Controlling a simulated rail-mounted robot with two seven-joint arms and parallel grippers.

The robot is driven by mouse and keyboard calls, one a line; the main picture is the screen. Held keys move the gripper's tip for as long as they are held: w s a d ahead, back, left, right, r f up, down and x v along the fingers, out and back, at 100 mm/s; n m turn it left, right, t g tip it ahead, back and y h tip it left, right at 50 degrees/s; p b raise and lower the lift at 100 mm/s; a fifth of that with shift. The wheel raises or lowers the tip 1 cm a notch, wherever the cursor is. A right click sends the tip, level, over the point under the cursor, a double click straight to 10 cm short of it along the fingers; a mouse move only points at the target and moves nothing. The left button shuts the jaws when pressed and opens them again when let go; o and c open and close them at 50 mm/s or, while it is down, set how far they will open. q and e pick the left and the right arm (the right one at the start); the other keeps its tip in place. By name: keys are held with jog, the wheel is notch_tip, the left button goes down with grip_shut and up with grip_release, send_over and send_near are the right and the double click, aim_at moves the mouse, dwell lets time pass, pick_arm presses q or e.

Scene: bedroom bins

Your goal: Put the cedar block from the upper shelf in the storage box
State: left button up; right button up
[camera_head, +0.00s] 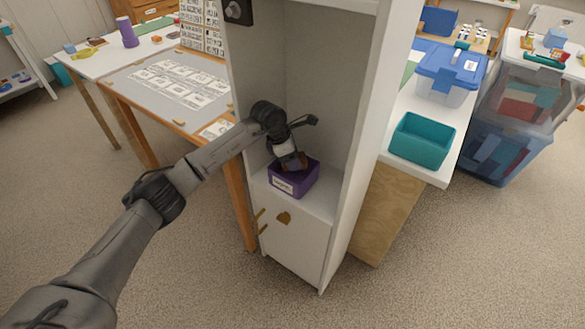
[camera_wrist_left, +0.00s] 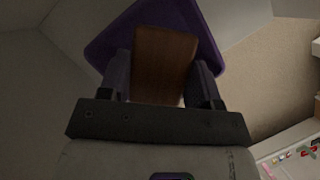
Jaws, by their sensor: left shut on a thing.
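The cedar block (camera_wrist_left: 163,62) is a brown wooden block. My left gripper (camera_wrist_left: 163,85) is shut on it, with a finger on each side. In the head view the block (camera_head: 298,161) shows partly below my left gripper (camera_head: 292,163), at the opening of a purple storage box (camera_head: 309,184). The box has a white label on its front and stands on the lower surface inside a tall white cabinet. In the wrist view the purple box (camera_wrist_left: 208,28) lies behind and around the block. Whether the block touches the box floor is hidden. My right gripper is not in view.
The white cabinet's side wall (camera_head: 356,150) stands close to the right of the box. A table with a grey card board (camera_head: 150,85) is at the left. A teal bin (camera_head: 421,141) sits on a white surface at the right, near a blue-lidded container (camera_head: 450,72).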

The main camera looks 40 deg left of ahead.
pick_arm(q)
notch_tip(320, 180, down, 4)
jog(key=shift+b, duration=1.25)
jog(key=shift+f, duration=0.55)
jog(key=o, duration=0.7)
jog(key=shift+c, duration=0.2)
